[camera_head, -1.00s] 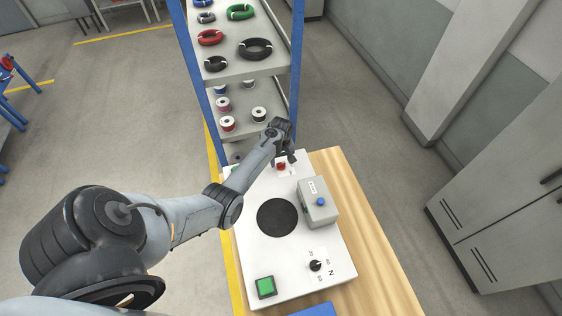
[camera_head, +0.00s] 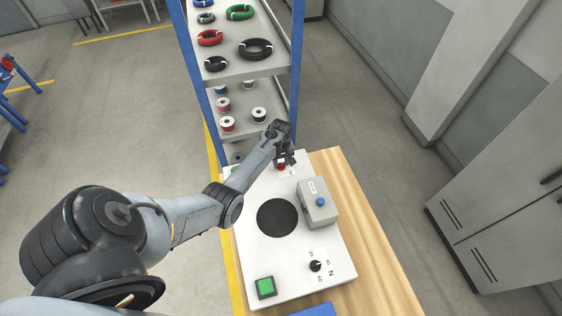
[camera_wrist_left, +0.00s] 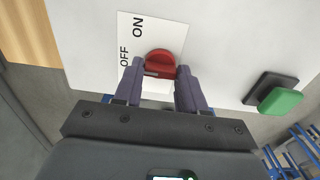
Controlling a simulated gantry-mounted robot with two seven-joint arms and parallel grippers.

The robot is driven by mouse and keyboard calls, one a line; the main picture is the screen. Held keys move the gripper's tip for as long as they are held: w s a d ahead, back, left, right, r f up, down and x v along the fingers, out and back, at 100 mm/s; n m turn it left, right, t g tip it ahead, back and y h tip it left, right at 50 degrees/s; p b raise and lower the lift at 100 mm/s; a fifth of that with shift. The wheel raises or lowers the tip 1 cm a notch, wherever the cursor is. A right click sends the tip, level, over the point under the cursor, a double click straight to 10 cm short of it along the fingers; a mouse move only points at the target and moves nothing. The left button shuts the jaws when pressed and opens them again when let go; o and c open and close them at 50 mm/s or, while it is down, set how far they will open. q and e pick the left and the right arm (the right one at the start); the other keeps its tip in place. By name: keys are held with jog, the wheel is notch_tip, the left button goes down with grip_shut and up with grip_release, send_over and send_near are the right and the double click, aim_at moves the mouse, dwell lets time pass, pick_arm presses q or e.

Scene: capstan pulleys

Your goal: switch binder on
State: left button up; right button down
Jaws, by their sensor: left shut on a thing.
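The white binder machine (camera_head: 250,240) stands on a wooden table. Its red rotary switch (camera_head: 281,166) is at the far end, partly hidden by my gripper. In the left wrist view the red switch (camera_wrist_left: 160,64) sits beside a white label (camera_wrist_left: 150,35) marked ON and OFF. My left gripper (camera_head: 287,160) reaches down over the switch. In the wrist view its two dark fingers (camera_wrist_left: 160,78) stand on either side of the knob and are shut on it. I cannot tell clearly which mark the knob points to. My right gripper is not in view.
A grey box with a blue button (camera_head: 320,201), a black round disc (camera_head: 277,217), a black dial (camera_head: 315,265) and a green button (camera_head: 265,287) are on the machine. A blue-framed shelf (camera_head: 245,70) with spools and cable coils stands behind. Wooden table (camera_head: 375,260) is bare at right.

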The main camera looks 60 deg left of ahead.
pick_arm(q)
jog(key=m+p, duration=0.1)
jog(key=m, duration=0.2)
jog(key=shift+r+p, duration=0.1)
jog(key=shift+p, duration=0.3)
jog(key=m+p, duration=0.1)
jog(key=m, duration=0.1)
jog(key=shift+m, duration=0.4)
jog(key=m, duration=0.2)
jog(key=shift+m+p, duration=0.3)
jog(key=shift+p, duration=0.05)
jog(key=shift+m, duration=1.9)
jog(key=o, duration=1.1)
jog(key=shift+c, duration=0.2)
